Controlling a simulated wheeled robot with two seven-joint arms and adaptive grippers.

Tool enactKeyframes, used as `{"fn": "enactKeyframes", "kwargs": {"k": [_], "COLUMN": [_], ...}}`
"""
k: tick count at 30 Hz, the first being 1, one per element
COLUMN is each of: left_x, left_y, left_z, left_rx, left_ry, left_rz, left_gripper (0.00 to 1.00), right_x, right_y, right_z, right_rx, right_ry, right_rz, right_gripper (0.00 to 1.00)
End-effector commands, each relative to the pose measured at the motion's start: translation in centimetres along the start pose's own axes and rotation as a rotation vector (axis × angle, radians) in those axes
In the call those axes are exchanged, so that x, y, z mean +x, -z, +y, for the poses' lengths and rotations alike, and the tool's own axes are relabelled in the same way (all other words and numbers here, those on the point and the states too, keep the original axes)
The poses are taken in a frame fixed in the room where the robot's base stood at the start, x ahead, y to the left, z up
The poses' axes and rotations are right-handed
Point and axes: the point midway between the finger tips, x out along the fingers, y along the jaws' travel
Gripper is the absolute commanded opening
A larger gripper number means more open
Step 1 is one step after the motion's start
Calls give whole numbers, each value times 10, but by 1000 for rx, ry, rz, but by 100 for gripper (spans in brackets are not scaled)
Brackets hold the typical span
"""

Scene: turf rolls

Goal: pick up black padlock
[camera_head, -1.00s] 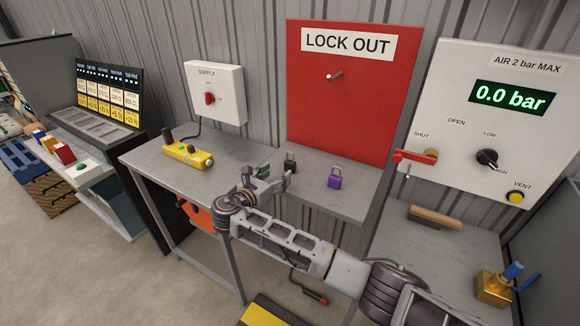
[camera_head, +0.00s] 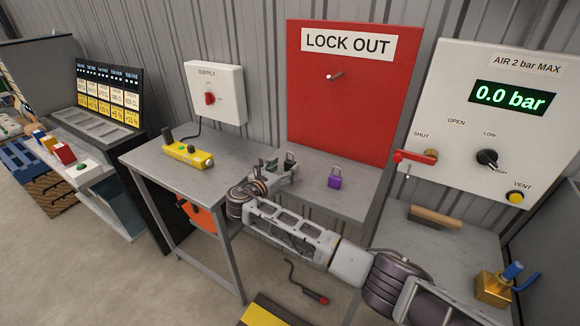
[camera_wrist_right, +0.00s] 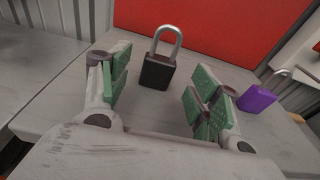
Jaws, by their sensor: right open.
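The black padlock (camera_wrist_right: 157,73) stands on the grey table with its silver shackle up in the right wrist view. In the head view my right gripper mostly hides it, and its shackle (camera_head: 290,157) shows above the fingers. My right gripper (camera_head: 283,170) is open and low over the table. In the right wrist view its green-padded fingers (camera_wrist_right: 160,98) are apart, with the padlock beyond and between them, nearer the left finger in the picture. It is not gripped. My left gripper is not in view.
A purple padlock (camera_head: 335,178) stands to the right on the same table (camera_head: 350,205). The red LOCK OUT board (camera_head: 350,100) with a peg rises behind.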

Motion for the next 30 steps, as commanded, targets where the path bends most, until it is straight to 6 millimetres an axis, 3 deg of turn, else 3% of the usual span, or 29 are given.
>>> {"fn": "enactKeyframes", "kwargs": {"k": [10, 26, 30], "left_x": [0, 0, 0], "left_y": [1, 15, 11], "left_z": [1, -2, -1], "left_rx": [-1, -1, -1], "left_ry": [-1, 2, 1], "left_rz": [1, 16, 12], "left_gripper": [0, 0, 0], "right_x": [33, 36, 36], "right_y": [1, 1, 1], "right_z": [1, 1, 1], "right_rx": [-1, -1, -1], "right_ry": [1, 0, 0], "right_rz": [0, 1, 1], "right_gripper": [62, 62, 46]}}
